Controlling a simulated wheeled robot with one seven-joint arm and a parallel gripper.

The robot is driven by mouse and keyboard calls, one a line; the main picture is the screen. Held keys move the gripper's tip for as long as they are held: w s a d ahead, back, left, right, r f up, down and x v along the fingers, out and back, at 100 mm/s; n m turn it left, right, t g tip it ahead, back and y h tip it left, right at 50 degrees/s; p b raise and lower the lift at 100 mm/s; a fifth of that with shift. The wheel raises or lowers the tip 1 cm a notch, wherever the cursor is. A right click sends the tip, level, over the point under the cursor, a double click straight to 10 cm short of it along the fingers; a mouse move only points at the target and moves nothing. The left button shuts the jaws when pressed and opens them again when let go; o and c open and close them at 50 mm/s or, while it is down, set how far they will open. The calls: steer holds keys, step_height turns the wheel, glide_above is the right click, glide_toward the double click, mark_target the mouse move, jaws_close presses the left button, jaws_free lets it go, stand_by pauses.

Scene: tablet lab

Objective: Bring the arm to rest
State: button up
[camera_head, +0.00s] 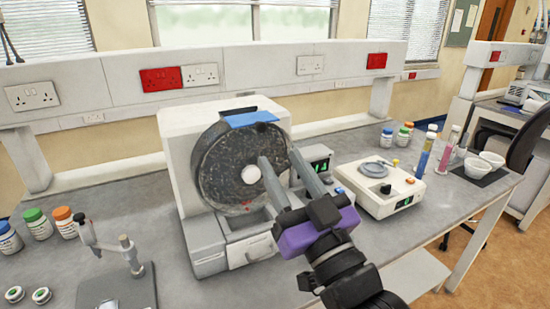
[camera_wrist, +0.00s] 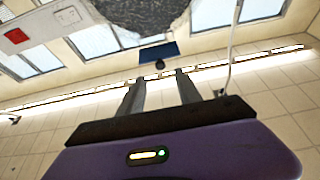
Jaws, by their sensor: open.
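My gripper (camera_head: 278,160) is purple with two long grey fingers. In the head view it is raised in front of the white machine (camera_head: 182,130) with the round dark drum (camera_head: 225,170). The fingers are parted and point up toward the right side of the drum, with nothing seen between them. In the wrist view the open fingers (camera_wrist: 158,78) point toward the ceiling, and the drum's dark edge (camera_wrist: 140,12) shows at the top. I cannot tell whether the fingers touch the drum.
A white balance-like device (camera_head: 400,203) stands to the right, with coloured tubes (camera_head: 425,150) and white bowls (camera_head: 492,158) beyond it. A small stand (camera_head: 125,255) and capped bottles (camera_head: 38,224) are at the left. The grey bench (camera_head: 185,285) has bare space at the front.

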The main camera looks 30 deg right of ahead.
steer(key=shift+s+f, duration=0.15)
steer(key=shift+s, duration=0.15)
steer(key=s+f+g, duration=0.3)
steer(key=s+f, duration=1.1)
steer(key=s, duration=0.2)
steer(key=s+f+g, duration=0.4)
steer(key=s+f, duration=0.9)
steer(key=s, duration=0.4)
steer(key=shift+f+g, duration=0.3)
steer(key=shift+f, duration=0.1)
